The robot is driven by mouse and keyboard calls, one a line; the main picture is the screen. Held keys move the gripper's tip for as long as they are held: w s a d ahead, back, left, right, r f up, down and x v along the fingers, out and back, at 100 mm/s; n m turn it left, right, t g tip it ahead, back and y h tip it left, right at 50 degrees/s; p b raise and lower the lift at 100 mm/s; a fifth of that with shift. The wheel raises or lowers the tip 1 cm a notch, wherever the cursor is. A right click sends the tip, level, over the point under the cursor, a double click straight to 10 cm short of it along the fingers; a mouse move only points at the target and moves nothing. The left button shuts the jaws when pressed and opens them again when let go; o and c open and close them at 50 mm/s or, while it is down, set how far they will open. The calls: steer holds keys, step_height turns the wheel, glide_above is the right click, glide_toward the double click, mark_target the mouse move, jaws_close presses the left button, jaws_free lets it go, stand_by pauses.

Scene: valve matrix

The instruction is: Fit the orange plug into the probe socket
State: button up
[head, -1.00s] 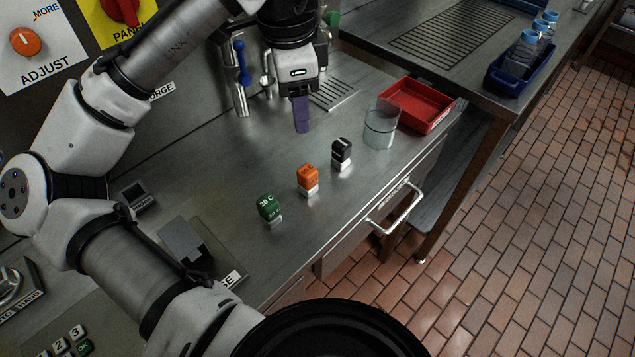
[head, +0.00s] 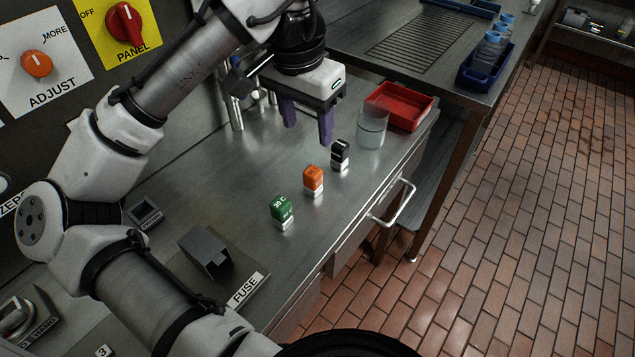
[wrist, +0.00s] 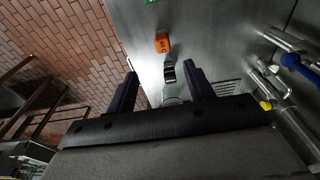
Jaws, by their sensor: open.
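The orange plug (head: 313,180), an orange block on a white base, stands upright on the steel bench between a green plug (head: 282,210) and a black plug (head: 340,153). In the wrist view the orange plug (wrist: 163,43) lies beyond the fingertips, past the black plug (wrist: 169,72). My gripper (head: 308,128) is open and empty, its purple fingers pointing down above the bench, behind the plugs. In the wrist view my gripper (wrist: 161,78) shows its fingers wide apart. A small dark square socket (head: 145,213) sits at the bench's left; its label is too small to read.
A grey hooded fixture (head: 206,253) stands near the FUSE label (head: 244,290). A glass beaker (head: 372,126) and red tray (head: 402,106) stand right of my gripper. Metal fittings (head: 235,108) are behind it.

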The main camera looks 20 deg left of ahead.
glide_above(313, 171)
steer(key=s, duration=0.1)
step_height(313, 171, down, 8)
steer(key=shift+r, duration=0.1)
steer(key=shift+w+f+p, duration=0.15)
steer(key=shift+w+f, duration=0.05)
steer(key=shift+f, duration=0.7)
steer(key=shift+w+f+p, duration=0.15)
steer(key=shift+f+p, duration=0.05)
steer(key=shift+f, duration=0.65)
steer(key=shift+w+f+p, duration=0.15)
steer(key=shift+w+f, duration=0.05)
steer(key=shift+f, duration=0.7)
steer(key=shift+c, duration=0.4)
steer(key=c, duration=1)
